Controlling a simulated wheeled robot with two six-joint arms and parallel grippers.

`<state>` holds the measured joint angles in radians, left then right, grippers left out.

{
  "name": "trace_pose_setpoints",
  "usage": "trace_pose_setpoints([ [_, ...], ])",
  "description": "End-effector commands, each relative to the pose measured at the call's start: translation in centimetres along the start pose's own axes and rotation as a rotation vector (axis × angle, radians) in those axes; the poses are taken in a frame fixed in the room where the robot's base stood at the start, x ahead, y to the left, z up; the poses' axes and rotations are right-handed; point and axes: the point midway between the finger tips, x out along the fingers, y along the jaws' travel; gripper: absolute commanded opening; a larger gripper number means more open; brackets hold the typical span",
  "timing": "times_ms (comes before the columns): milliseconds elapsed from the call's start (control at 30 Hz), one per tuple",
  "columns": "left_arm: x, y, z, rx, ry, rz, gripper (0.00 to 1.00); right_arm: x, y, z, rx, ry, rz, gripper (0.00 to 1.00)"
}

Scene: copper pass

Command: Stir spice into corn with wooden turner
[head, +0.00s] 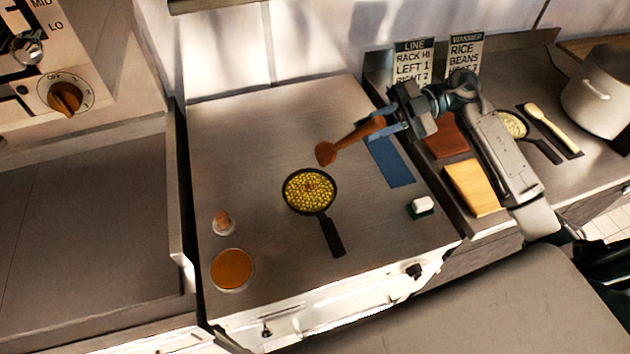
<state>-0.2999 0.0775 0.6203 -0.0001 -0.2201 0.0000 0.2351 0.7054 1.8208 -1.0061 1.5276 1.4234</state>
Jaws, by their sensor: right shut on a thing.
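A small dark pan (330,236) holds yellow corn (309,191) on the steel counter, its handle toward the front right. My right gripper (385,121) is shut on the handle of the brown wooden turner (340,146). The turner is tilted, with its head to the left, above and behind the pan and apart from the corn. My left gripper is not in view.
A small shaker-like item (222,222) and an orange-brown round dish (232,269) are at the left front. A blue mat (389,161), a white-and-green block (421,207) and boards (474,187) are right. A second small pan (513,125), pale utensil (551,129) and pot (600,91) stand farther right.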

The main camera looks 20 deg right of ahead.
Motion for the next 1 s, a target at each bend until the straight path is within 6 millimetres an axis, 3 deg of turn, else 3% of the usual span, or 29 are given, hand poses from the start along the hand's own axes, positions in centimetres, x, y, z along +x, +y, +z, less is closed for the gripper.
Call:
trace_pose_setpoints([
  [200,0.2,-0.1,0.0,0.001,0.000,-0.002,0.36,0.4,0.2,-0.1,-0.003,0.002,0.000,0.00],
  [433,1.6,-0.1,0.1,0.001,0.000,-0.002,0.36,4.4,2.6,-2.7,-0.010,0.006,-0.003,0.00],
  [600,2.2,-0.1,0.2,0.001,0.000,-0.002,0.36,6.1,3.6,-4.0,-0.004,0.003,0.000,0.00],
  [1000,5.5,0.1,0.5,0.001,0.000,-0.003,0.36,6.7,1.6,-1.0,0.000,0.001,0.000,0.00],
])
